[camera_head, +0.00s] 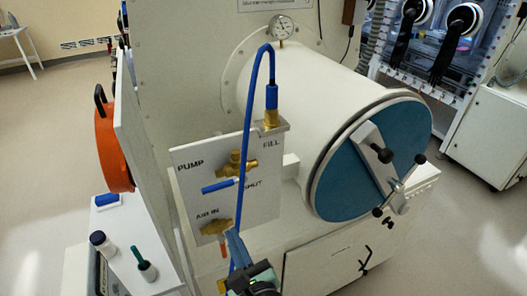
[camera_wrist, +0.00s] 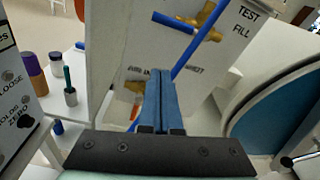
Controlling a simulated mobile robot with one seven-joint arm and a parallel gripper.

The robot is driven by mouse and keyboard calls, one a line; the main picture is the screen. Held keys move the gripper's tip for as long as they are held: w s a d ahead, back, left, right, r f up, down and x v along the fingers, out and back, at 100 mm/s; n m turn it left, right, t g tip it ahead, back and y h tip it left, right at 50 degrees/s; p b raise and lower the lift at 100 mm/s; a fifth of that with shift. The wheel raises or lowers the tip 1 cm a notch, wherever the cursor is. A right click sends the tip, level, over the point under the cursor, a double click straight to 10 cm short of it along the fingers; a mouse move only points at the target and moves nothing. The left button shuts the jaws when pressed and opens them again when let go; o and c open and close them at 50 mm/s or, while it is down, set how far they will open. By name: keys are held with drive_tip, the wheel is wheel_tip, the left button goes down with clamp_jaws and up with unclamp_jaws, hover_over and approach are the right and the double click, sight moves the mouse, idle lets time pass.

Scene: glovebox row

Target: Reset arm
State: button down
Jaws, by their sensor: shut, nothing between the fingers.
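My gripper (camera_head: 236,246) shows at the bottom centre of the head view, in front of the lower part of the white valve panel (camera_head: 262,200). In the wrist view its two blue fingers (camera_wrist: 159,85) are together with nothing between them. The panel carries an upper brass valve (camera_head: 238,163) with a blue lever (camera_head: 218,186) pointing left, and a lower brass valve (camera_head: 214,227). The fingers hide part of the lower valve in the wrist view. I cannot tell the exact gap between my gripper and the panel.
A white cylindrical chamber with a blue round door (camera_head: 345,180) and a clamp handle stands right of the panel. A blue hose (camera_head: 249,110) runs down past the panel. A white shelf at left holds small bottles (camera_head: 146,270). Open floor (camera_head: 487,250) lies at right.

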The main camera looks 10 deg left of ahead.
drive_tip(key=w+d+r+n+t+h+b, duration=0.1)
drive_tip(key=w+d+r+n+t+b, duration=0.15)
drive_tip(key=r+n, duration=0.75)
drive_tip(key=w+d+r+n+t+h+b, duration=0.15)
drive_tip(key=r+n+t, duration=0.35)
drive_tip(key=r, duration=1)
drive_tip(key=s+d+r+n+t+h, duration=0.3)
drive_tip(key=s+r+n, duration=0.3)
drive_tip(key=r, duration=0.4)
drive_tip(key=s+d+r+n+t+h+b, duration=0.1)
drive_tip(key=s+d+r+n+t+h, duration=0.2)
drive_tip(key=r, duration=0.7)
drive_tip(key=s+d+n, duration=0.1)
drive_tip(key=s+n, duration=0.1)
drive_tip(key=s, duration=0.1)
drive_tip(key=shift+s+d+n, duration=0.35)
drive_tip(key=shift+s+n, duration=0.05)
drive_tip(key=shift+f, duration=0.15)
